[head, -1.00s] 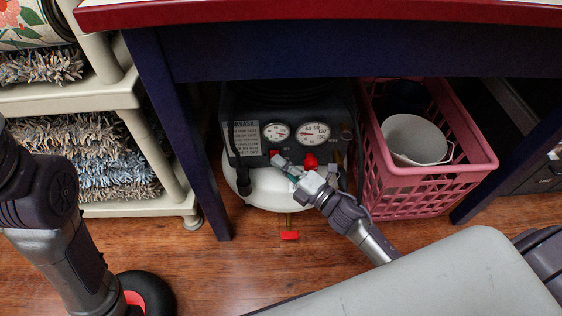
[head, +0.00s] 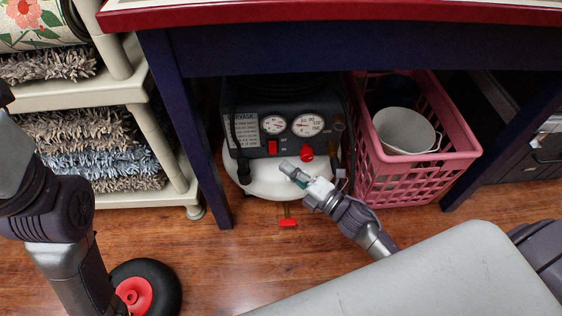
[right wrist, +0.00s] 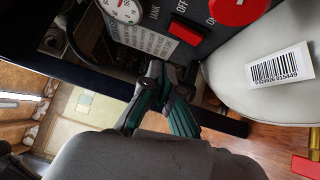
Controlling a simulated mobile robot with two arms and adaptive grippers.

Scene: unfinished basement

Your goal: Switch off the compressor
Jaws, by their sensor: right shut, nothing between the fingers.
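The compressor (head: 262,188) stands on the floor under the table, a white tank with a dark control panel. The panel carries two round gauges, a red rocker switch (head: 272,147) and a red knob (head: 306,153). In the right wrist view the red switch (right wrist: 187,32) shows near OFF and ON lettering; I cannot tell which way it is tipped. My right gripper (head: 285,168) is shut and empty, in front of the white tank just below the panel, apart from the switch. Its fingers (right wrist: 160,98) show in the wrist view. My left arm is at the left; its gripper is out of view.
The blue table leg (head: 190,130) stands left of the compressor. A pink basket (head: 410,170) with a white bucket (head: 405,132) stands close on its right. A shelf (head: 100,95) with folded rugs is at the left. The wooden floor in front (head: 225,260) is clear.

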